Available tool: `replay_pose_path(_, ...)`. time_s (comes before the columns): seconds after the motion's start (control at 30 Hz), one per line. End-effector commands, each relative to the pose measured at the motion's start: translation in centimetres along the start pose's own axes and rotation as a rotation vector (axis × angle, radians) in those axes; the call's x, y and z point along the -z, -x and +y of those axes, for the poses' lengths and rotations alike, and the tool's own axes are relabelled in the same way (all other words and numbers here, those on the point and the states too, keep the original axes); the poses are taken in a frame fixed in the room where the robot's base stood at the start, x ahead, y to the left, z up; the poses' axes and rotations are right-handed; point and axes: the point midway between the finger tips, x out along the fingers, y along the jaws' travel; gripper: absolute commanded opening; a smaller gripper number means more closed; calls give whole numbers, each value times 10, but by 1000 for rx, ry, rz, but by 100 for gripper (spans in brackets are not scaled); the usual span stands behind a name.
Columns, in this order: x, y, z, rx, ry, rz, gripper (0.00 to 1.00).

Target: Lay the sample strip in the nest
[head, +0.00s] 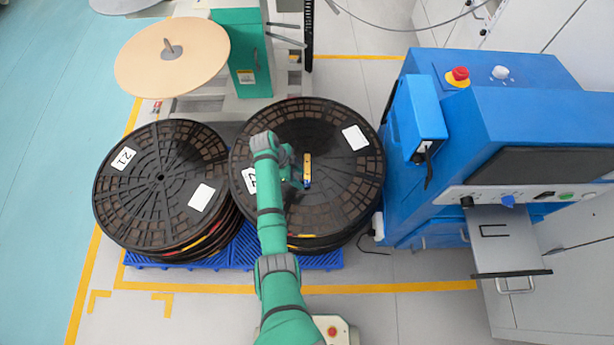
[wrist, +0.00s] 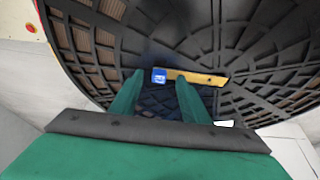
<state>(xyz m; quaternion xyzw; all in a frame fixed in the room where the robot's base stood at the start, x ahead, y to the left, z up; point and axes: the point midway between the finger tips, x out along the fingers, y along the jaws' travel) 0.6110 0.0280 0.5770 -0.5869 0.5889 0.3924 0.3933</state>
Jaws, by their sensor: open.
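The sample strip (head: 307,170) is a short yellow bar with a blue end, on the top face of the right-hand black reel. In the wrist view the strip (wrist: 205,78) lies across the picture, with its blue end between my fingertips. My gripper (head: 293,178) is over this reel beside the strip, partly hidden by my arm in the head view. In the wrist view its two green fingers (wrist: 153,77) are apart, with nothing clasped. The likely nest (head: 494,231) is a dark-outlined spot on the pulled-out grey drawer of the blue machine; it looks empty.
The right reel (head: 345,195) tops a stack on a blue pallet (head: 318,262). Another reel stack (head: 135,195) stands to its left. The blue machine (head: 530,130) stands at right, its drawer (head: 515,255) jutting forward. A round tan disc (head: 185,70) is at the back left.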

Motion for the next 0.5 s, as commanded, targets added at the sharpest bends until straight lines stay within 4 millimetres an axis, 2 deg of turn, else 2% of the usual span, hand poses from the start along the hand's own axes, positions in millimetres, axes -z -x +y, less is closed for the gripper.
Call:
replay_pose_path(0.2, -2, -27, 1, -1, 3, 0, 42)
replay_pose_path(0.5, -2, -31, 1, 1, 2, 0, 42)
